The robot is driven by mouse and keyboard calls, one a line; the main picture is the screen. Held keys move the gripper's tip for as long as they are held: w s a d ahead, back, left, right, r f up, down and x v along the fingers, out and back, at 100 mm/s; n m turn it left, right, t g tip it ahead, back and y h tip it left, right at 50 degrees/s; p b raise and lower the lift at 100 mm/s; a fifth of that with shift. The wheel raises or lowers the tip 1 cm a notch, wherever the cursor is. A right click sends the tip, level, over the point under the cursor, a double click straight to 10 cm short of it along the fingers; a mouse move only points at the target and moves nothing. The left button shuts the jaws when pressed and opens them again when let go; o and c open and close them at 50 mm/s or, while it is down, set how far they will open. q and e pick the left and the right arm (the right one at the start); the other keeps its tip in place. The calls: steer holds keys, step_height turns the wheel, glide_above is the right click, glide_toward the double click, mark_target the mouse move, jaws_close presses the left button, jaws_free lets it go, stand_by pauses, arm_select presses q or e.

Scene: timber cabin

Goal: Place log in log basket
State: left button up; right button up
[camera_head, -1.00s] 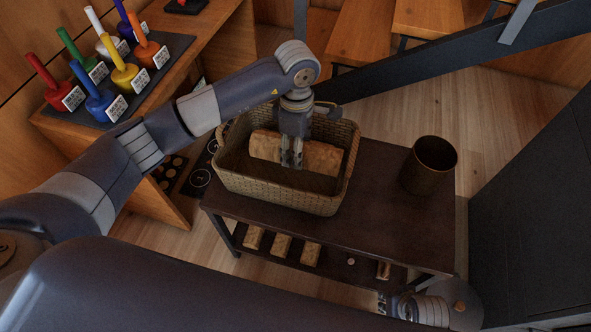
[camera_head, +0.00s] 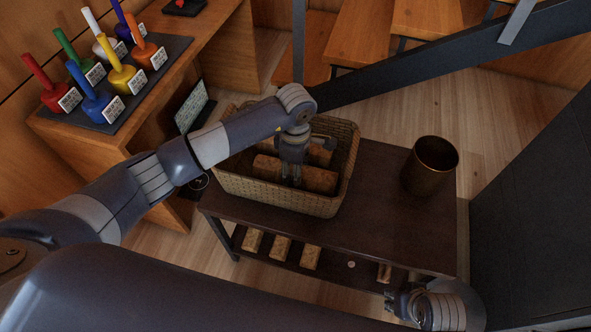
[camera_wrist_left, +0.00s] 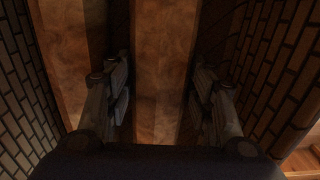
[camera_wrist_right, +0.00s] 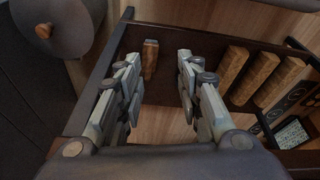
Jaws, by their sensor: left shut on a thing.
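The woven log basket (camera_head: 280,198) stands on the dark table. A brown log (camera_head: 320,180) lies low inside it, with my left gripper (camera_head: 291,182) shut on its middle. In the left wrist view the log (camera_wrist_left: 160,60) runs between the left fingers (camera_wrist_left: 160,100). A second log (camera_head: 320,152) lies behind it in the basket and shows at the left of the left wrist view (camera_wrist_left: 68,55). My right gripper (camera_wrist_right: 158,88) is open and empty by the table's front right.
A dark metal bin (camera_head: 430,165) stands on the right of the tabletop. The tabletop between basket and bin is clear. A side desk with coloured items (camera_head: 120,77) stands at left.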

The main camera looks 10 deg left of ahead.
arm_select(q)
steer(key=o, duration=1)
steer(key=shift+f, duration=0.1)
arm_select(e)
steer(key=shift+r, duration=0.3)
arm_select(q)
steer(key=shift+r, duration=0.2)
step_height(320, 180, up, 11)
steer(key=shift+r+p, duration=0.1)
steer(key=shift+p, duration=0.7)
steer(key=shift+r, duration=0.35)
arm_select(e)
step_height(320, 180, down, 6)
steer(key=shift+s+f, duration=0.15)
steer(key=shift+s, duration=0.3)
steer(key=shift+w, duration=0.1)
